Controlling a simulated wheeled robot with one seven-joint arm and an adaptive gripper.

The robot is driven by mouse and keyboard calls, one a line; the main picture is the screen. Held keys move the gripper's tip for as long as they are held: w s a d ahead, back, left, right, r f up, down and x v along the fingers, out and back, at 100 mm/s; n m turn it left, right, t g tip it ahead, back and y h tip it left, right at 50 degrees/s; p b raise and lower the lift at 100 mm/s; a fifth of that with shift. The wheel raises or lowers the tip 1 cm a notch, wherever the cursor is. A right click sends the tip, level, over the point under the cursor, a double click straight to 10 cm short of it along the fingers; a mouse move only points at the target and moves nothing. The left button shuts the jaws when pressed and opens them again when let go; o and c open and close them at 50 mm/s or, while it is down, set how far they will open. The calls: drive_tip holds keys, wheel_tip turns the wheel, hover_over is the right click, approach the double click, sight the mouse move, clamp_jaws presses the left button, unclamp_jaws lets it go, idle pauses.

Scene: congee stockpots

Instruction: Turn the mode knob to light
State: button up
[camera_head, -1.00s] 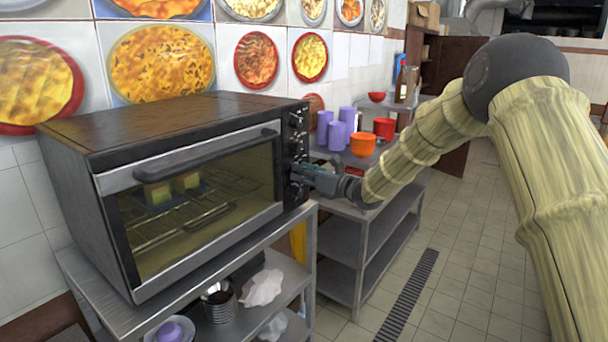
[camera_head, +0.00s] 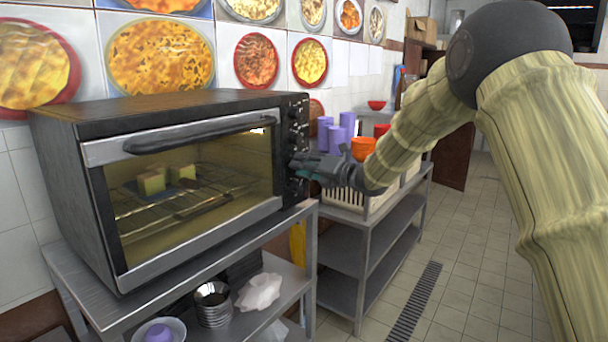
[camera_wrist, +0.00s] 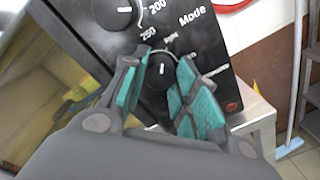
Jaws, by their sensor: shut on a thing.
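The mode knob (camera_wrist: 160,76) is a black round knob with a white pointer line on the oven's control panel (camera_wrist: 205,45), under the printed word "Mode". My gripper (camera_wrist: 166,84) has its teal-padded fingers on either side of this knob and is shut on it. In the head view my gripper (camera_head: 300,166) reaches the lower part of the panel at the right edge of the oven (camera_head: 110,155). Its fingers hide the knob there. A temperature knob (camera_wrist: 117,12) with marks 200 and 250 sits above in the wrist view. The small labels around the mode knob are partly hidden.
The oven stands on a metal shelf (camera_head: 85,300), with yellow food pieces (camera_head: 152,183) inside behind its shut glass door. Purple cups (camera_head: 338,138) and an orange bowl (camera_head: 363,147) stand on the neighbouring shelf behind my gripper. The tiled floor (camera_head: 470,270) is clear at the right.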

drive_tip(key=shift+m+b, duration=0.35)
drive_tip(key=shift+m, duration=0.75)
drive_tip(key=o, duration=1)
drive_tip(key=shift+o, duration=0.2)
drive_tip(key=v, duration=1.2)
drive_tip(key=shift+d, duration=0.15)
